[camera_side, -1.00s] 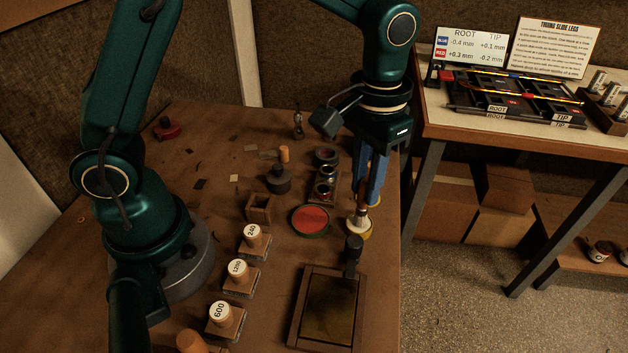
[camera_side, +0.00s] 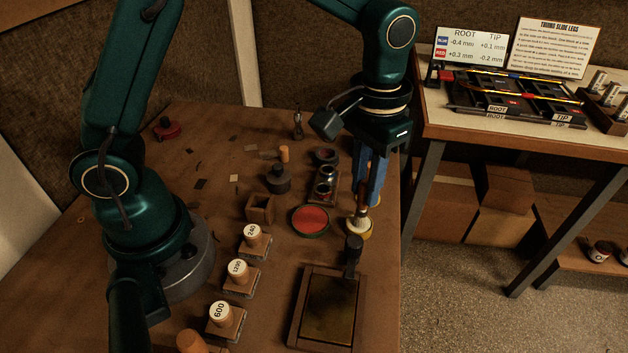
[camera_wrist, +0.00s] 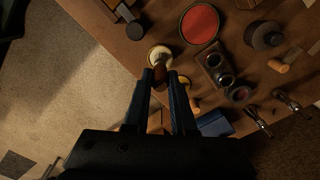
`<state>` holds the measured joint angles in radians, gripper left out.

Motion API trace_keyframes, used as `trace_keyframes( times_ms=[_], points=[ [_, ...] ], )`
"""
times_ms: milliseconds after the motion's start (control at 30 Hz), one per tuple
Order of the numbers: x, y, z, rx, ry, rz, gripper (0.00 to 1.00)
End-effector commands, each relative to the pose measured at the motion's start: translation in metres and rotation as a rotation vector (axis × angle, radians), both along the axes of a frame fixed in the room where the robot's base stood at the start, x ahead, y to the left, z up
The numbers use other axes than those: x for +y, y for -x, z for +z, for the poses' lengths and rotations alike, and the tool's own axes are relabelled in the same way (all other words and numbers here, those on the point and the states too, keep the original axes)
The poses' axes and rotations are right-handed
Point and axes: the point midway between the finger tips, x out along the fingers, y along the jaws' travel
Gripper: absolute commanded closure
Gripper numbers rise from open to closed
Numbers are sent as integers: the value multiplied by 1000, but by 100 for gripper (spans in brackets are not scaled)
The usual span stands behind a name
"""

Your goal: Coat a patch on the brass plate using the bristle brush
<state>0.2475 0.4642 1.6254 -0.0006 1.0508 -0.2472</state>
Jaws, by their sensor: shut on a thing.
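The bristle brush (camera_side: 361,212) has a brown handle and pale bristles, and is upright. My gripper (camera_side: 367,196) is shut on its handle with blue fingers. The bristle end is at a small yellowish round dish (camera_side: 366,236); I cannot tell whether it touches the bottom. In the wrist view the brush (camera_wrist: 160,62) lies between the tips of my gripper (camera_wrist: 160,76). The brass plate (camera_side: 329,310) is dark gold and lies in a wooden frame, in front of the brush and apart from it.
A red round pad (camera_side: 310,220) and a rack with dark jars (camera_side: 325,183) stand left of the brush. Numbered wooden blocks, one marked 240 (camera_side: 252,236), line the left of the plate. The bench's right edge is close to the brush.

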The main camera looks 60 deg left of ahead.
Motion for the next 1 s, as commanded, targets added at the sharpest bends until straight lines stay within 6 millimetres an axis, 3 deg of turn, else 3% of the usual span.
trace_keyframes(
  times_ms=[267,1000],
  points=[
    [0,0,2,0,-1,-1,100],
    [0,-1,59,-3,0,0,100]
  ],
)
